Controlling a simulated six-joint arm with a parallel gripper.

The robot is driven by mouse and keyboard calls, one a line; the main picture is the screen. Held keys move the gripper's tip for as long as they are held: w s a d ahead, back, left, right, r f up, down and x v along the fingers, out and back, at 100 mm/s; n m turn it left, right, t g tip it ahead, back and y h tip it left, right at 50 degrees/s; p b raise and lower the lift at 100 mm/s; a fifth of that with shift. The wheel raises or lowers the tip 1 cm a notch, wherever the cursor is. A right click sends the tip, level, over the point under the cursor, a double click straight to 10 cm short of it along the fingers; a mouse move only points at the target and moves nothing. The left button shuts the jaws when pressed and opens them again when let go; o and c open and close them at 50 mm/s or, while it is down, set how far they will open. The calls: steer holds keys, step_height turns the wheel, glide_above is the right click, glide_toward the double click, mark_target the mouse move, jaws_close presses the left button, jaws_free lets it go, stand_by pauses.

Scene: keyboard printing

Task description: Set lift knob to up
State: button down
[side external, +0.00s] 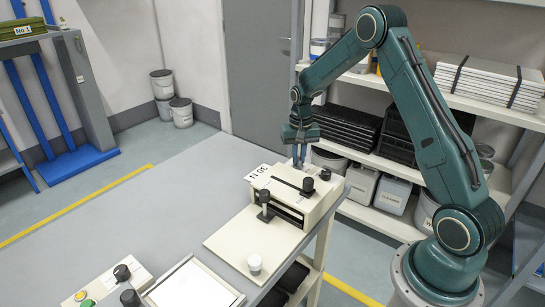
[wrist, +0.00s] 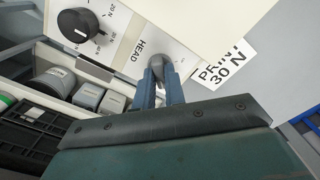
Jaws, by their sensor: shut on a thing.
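The cream printing machine (side external: 284,207) stands at the edge of the grey table. My gripper (side external: 299,163) points down at the far end of its top. In the wrist view my blue fingers (wrist: 161,76) are shut on a small grey knob (wrist: 160,62) beside the word HEAD. The fingers hide part of this knob, and I cannot read which setting it points to. No "lift" or "up" label is readable. A black dial (wrist: 81,28) with a white mark and a force scale sits on the same panel, apart from my fingers.
A "30 N" label (wrist: 225,68) lies beside the panel. A black upright lever (side external: 264,200) and a black knob (side external: 307,185) stand on the machine. A button box (side external: 105,287) is at lower left. The table's left is clear.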

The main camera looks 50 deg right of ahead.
steer(key=shift+n, duration=0.5)
steer(key=n, duration=0.3)
steer(key=shift+n, duration=0.3)
steer(key=n, duration=0.4)
steer(key=shift+n, duration=0.3)
steer(key=n, duration=0.4)
steer(key=shift+n, duration=0.3)
steer(key=n, duration=0.4)
steer(key=c, duration=1.5)
jaws_free()
steer(key=shift+o, duration=0.2)
steer(key=shift+r, duration=0.1)
